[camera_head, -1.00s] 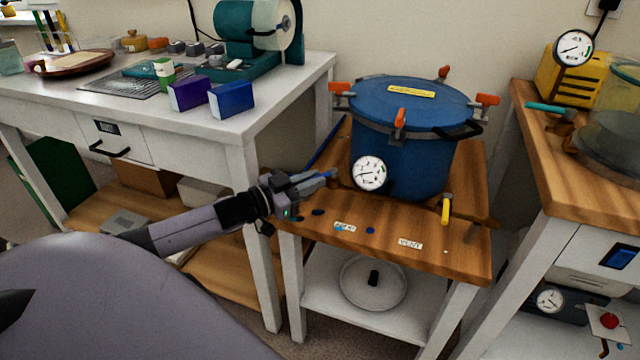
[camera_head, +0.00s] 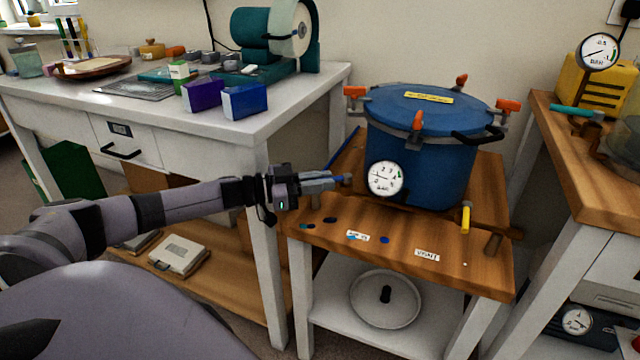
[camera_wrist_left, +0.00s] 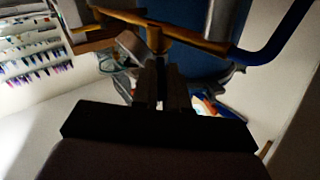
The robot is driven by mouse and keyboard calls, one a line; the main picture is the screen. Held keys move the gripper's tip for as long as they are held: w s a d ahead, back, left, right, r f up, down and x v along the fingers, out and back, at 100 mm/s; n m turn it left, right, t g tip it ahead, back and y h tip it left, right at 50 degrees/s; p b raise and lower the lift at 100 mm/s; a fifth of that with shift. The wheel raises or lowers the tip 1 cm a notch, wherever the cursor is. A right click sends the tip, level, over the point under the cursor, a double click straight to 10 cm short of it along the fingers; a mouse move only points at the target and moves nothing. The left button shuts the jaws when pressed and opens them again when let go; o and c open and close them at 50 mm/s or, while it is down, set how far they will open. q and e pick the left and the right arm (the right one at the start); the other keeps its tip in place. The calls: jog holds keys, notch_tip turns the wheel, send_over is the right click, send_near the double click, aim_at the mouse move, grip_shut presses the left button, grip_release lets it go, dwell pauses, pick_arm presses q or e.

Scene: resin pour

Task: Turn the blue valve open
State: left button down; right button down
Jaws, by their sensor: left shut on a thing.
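My left gripper (camera_head: 332,181) reaches in from the left, low beside the blue pressure pot (camera_head: 415,150). It is shut on the blue valve handle, of which only a little blue shows at the fingers. A small brass-coloured fitting (camera_head: 347,178) is just past the fingertips. In the left wrist view the fingers (camera_wrist_left: 160,88) are close together below a brass-coloured piece (camera_wrist_left: 157,40); this view is dark, and the handle's angle cannot be told. A round white gauge (camera_head: 385,179) is on the pot's front. My right gripper is not in view.
A yellow handle (camera_head: 466,217) is at the pot's right front. The wooden stand top (camera_head: 460,265) bears a VENT label (camera_head: 427,255). A white bench (camera_head: 300,105) with purple and blue boxes is close on the left; another bench (camera_head: 590,190) is on the right.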

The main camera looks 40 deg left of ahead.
pick_arm(q)
jog(key=shift+r, duration=0.1)
jog(key=c, duration=1.1)
grip_release()
jog(key=shift+c, duration=0.2)
